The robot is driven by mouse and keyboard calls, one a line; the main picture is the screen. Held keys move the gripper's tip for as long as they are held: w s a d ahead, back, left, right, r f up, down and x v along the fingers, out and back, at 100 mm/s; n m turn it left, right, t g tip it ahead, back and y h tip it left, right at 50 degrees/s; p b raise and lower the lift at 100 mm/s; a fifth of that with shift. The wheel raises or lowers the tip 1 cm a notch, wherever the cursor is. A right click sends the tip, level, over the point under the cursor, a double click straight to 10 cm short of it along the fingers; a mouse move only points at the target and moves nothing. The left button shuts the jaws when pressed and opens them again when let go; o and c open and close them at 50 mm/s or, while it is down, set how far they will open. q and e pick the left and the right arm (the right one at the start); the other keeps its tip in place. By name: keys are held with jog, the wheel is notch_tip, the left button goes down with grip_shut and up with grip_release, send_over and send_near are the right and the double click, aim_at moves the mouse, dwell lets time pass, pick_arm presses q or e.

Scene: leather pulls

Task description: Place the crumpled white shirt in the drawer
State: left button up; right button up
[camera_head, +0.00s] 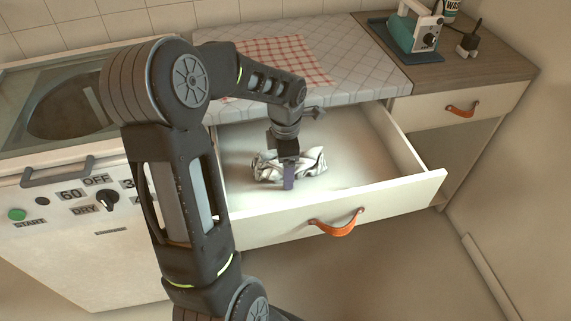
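The crumpled white shirt (312,162), with dark markings, is inside the outline of the open drawer (400,192). It is bunched at the drawer's left-middle part; I cannot tell whether it rests on the drawer floor or hangs just above it. My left gripper (288,178) points down at the shirt, with cloth showing on both sides of its near finger. The far finger is hidden, so its opening does not show. The drawer is pulled well out, with an orange leather pull (337,222) on its front. My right gripper is not in view.
A worktop with a checked red cloth (285,62) is above the drawer. A washing machine (75,225) with a dial stands at left. At right, a wooden counter (470,72) holds a teal-and-white appliance (415,32) above another, shut drawer (455,110). The drawer's right side is empty.

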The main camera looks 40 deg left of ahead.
pick_arm(q)
jog(key=shift+r, duration=0.1)
notch_tip(320, 180, up, 12)
jog(key=shift+s+d+r+p, duration=0.1)
jog(key=shift+s+d+p, duration=0.05)
jog(key=shift+p, duration=0.4)
dwell(0.6)
